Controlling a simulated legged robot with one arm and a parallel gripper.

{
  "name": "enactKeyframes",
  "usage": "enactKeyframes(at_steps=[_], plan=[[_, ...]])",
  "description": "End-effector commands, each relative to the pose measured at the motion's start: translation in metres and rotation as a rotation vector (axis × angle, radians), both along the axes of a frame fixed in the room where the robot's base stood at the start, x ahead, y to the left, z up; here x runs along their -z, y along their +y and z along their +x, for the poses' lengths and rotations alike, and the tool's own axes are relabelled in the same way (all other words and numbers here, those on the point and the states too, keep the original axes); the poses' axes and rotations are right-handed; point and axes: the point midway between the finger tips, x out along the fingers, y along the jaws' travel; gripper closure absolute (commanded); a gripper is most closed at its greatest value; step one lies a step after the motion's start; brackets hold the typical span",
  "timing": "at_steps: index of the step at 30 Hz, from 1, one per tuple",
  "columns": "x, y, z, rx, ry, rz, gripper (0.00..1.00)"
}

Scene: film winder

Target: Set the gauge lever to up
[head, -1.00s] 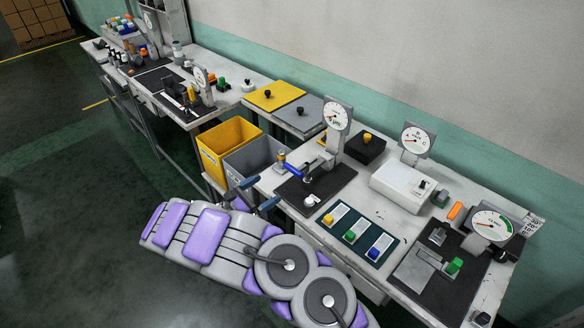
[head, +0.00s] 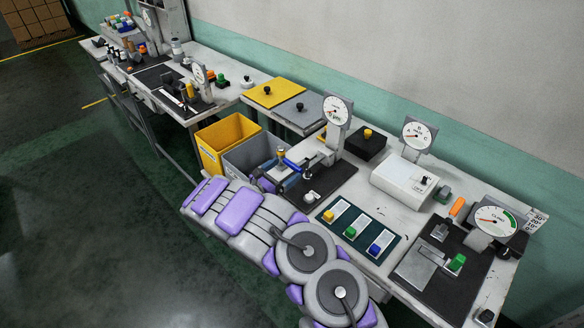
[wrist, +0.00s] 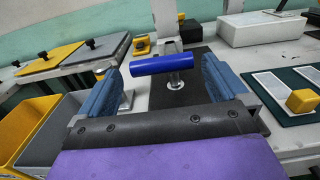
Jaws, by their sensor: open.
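The lever with a blue cylindrical handle (head: 293,166) stands on a black base plate (head: 325,188), in front of a round dial gauge (head: 337,109). In the wrist view the blue handle (wrist: 163,63) lies nearly level across the picture, above a silver post. My gripper (head: 276,178) is at the left end of the black plate, close to the handle. In the wrist view my gripper (wrist: 162,80) is open, with its blue fingers either side of the handle. Nothing is clamped, and I cannot tell whether a finger touches the handle.
A yellow bin (head: 226,142) and a grey bin (head: 250,158) stand left of my gripper. A panel with yellow, green and blue knobs (head: 357,230) is to the right. A white box (head: 404,182) and an orange handle (head: 457,206) by another gauge stand farther right.

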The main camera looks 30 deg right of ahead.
Motion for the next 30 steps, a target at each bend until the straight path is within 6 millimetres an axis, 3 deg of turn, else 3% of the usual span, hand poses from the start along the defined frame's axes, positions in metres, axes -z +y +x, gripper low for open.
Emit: enactKeyframes(at_steps=[3, 9, 20, 30], plan=[[0.001, -0.019, 0.006, 0.002, -0.001, 0.001, 0.0], [0.001, -0.038, 0.014, 0.0, 0.0, 0.002, 0.0], [0.0, -0.043, 0.016, -0.001, 0.0, 0.001, 0.0], [0.0, -0.042, 0.016, -0.002, 0.0, 0.001, 0.31]])
